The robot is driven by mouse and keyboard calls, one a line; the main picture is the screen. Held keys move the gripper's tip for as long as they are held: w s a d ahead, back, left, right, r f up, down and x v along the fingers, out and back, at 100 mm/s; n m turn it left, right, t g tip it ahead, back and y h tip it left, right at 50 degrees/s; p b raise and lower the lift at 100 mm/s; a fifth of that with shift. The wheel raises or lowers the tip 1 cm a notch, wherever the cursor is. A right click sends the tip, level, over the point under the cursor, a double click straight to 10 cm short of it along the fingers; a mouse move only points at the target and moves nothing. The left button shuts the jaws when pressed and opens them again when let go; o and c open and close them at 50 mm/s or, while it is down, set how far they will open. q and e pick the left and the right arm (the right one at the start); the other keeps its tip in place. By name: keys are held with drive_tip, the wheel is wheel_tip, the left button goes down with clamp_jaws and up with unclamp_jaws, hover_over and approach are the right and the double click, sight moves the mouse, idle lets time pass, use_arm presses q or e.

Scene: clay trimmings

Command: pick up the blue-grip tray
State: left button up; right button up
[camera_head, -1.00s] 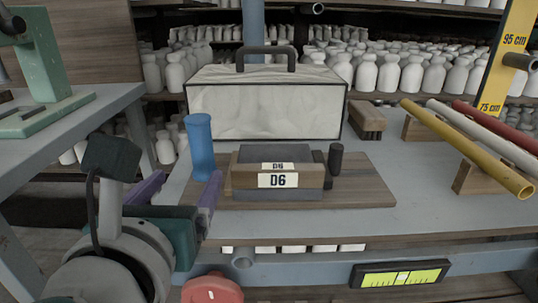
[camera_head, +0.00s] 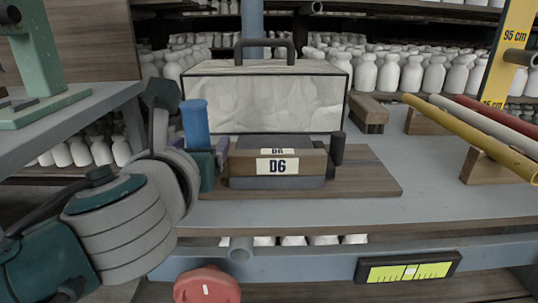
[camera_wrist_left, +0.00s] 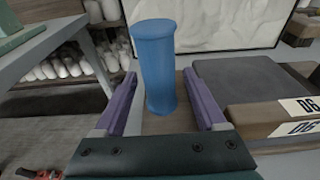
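The tray (camera_head: 365,180) is a flat brown wooden board on the grey bench. An upright blue grip (camera_head: 195,122) stands at its left end, and a short dark post (camera_head: 337,148) stands right of the box. The blue grip also shows in the left wrist view (camera_wrist_left: 154,50). My left gripper (camera_head: 203,148) is low at the tray's left end. In the left wrist view, its purple fingers (camera_wrist_left: 160,78) are open, one on each side of the blue grip, with gaps visible. The grip's lower part is partly hidden in the head view. My right gripper is not visible.
A box labelled D6 (camera_head: 278,165) sits on the tray, close right of my left gripper. A large pale case (camera_head: 265,100) stands behind. Coloured rods on wooden rests are at right. A red knob (camera_head: 207,286) is below the bench front.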

use_arm(q)
clamp_jaws()
idle(0.3)
drive_tip(key=shift+r, duration=0.1)
idle(0.4)
